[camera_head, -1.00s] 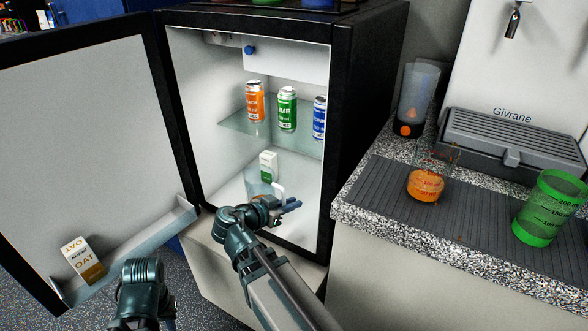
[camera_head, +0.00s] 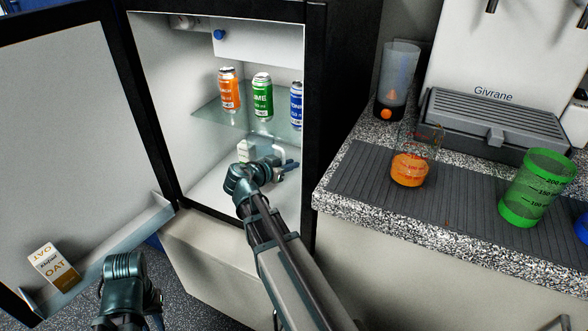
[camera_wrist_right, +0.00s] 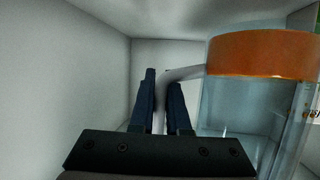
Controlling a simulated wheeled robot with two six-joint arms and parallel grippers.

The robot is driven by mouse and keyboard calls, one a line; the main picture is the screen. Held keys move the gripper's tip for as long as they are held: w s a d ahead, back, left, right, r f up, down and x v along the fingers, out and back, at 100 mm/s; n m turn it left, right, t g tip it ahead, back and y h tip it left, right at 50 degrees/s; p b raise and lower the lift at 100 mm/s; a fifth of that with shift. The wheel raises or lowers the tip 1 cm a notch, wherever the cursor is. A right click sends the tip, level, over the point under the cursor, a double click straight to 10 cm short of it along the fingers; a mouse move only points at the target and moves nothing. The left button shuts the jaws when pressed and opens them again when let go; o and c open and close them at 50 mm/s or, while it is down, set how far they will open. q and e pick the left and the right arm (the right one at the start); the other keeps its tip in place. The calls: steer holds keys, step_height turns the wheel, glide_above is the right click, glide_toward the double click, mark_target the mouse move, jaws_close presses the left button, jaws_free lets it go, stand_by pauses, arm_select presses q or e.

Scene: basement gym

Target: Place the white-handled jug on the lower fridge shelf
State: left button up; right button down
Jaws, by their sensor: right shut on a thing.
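My right gripper (camera_head: 284,166) is inside the open fridge, below the glass shelf. In the right wrist view its dark blue fingers (camera_wrist_right: 160,98) are shut on the white handle (camera_wrist_right: 182,74) of the jug. The jug (camera_wrist_right: 232,108) is clear with a broad orange band and stands to the right of the fingers there. In the head view my gripper hides most of the jug; the white handle shows (camera_head: 279,151). I cannot tell whether the jug touches the fridge's lower shelf (camera_head: 215,190). My left gripper (camera_head: 152,320) is low at the left, mostly cut off.
Orange (camera_head: 229,90), green (camera_head: 262,97) and blue (camera_head: 296,105) cans stand on the glass shelf (camera_head: 215,115). A white carton (camera_head: 246,150) is near the jug. The open door (camera_head: 60,130) is left; the counter (camera_head: 330,195) is right. The lower shelf's front looks clear.

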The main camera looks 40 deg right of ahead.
steer(key=shift+w+d+f, duration=0.1)
steer(key=shift+w+d, duration=0.35)
steer(key=shift+d, duration=0.35)
steer(key=shift+w+d+f, duration=0.1)
steer(key=shift+w+d, duration=0.35)
steer(key=shift+d, duration=0.3)
step_height(320, 180, down, 4)
steer(key=b, duration=0.3)
steer(key=shift+r+b, duration=0.25)
steer(key=shift+b, duration=0.15)
steer(key=shift+f+b, duration=0.25)
steer(key=shift+b, duration=0.05)
steer(key=c, duration=0.9)
jaws_free()
steer(key=shift+r, duration=0.1)
steer(key=shift+r, duration=0.1)
